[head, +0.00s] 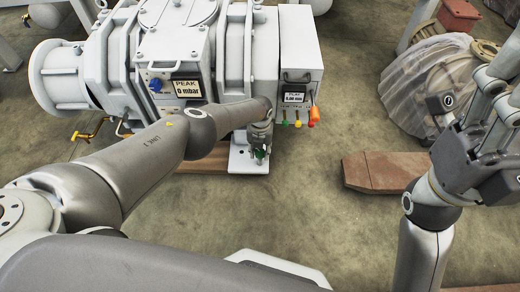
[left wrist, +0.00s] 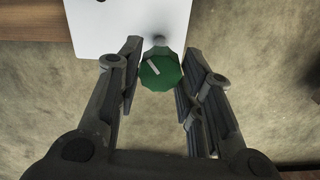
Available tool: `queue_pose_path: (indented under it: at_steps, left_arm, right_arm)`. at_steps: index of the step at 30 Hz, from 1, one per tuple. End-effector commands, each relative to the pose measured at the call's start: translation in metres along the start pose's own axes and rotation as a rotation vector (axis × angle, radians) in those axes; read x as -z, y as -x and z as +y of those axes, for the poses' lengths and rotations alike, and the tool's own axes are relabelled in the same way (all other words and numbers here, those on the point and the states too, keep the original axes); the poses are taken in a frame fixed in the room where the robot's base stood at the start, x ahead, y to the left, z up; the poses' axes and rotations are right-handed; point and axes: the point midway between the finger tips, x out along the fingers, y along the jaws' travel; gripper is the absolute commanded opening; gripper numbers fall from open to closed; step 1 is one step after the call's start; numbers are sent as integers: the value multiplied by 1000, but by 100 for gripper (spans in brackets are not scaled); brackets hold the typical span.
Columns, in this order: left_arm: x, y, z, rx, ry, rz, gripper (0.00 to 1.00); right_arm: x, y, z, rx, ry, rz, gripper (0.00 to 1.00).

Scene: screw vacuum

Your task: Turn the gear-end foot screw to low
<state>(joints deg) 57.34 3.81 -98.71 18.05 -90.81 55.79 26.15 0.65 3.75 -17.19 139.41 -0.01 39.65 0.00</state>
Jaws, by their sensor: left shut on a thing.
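The green foot-screw knob (left wrist: 160,72) sits at the edge of a white foot plate (left wrist: 115,28) in the left wrist view. Its white pointer line slants to the upper left. My left gripper (left wrist: 163,62) is shut on this knob, with one finger on each side. In the head view the left gripper (head: 259,147) reaches down onto the plate (head: 240,162) at the machine's front, and mostly hides the knob. My right gripper (head: 490,118) is raised at the right, away from the machine; its finger opening is unclear.
A wooden board (head: 375,170) and a wrapped round object (head: 425,85) lie to the right. Floor between is clear.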

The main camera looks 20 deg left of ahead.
Motion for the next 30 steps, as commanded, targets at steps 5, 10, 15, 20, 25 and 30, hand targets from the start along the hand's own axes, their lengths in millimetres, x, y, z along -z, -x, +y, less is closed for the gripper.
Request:
queue_pose_path:
  at_steps: [5, 10, 15, 20, 25, 30]
  left_arm:
    - [-1, 0, 0, 0, 7, -2, 10]
    - [-1, 0, 0, 0, 7, -2, 10]
    - [-1, 0, 0, 0, 6, -2, 45]
    - [0, 0, 0, 0, 6, -1, 56]
    - [0, 0, 0, 0, 6, -1, 56]
    - [-1, 2, 0, 0, 5, -1, 56]
  right_arm:
    - [0, 0, 0, 0, 0, 1, 56]
    - [0, 0, 0, 0, 0, 2, 56]
    - [0, 0, 0, 0, 0, 2, 56]
    - [0, -1, 0, 1, 0, 3, 56]
    - [1, -1, 0, 1, 0, 4, 56]
    - [2, -2, 0, 0, 1, 8, 56]
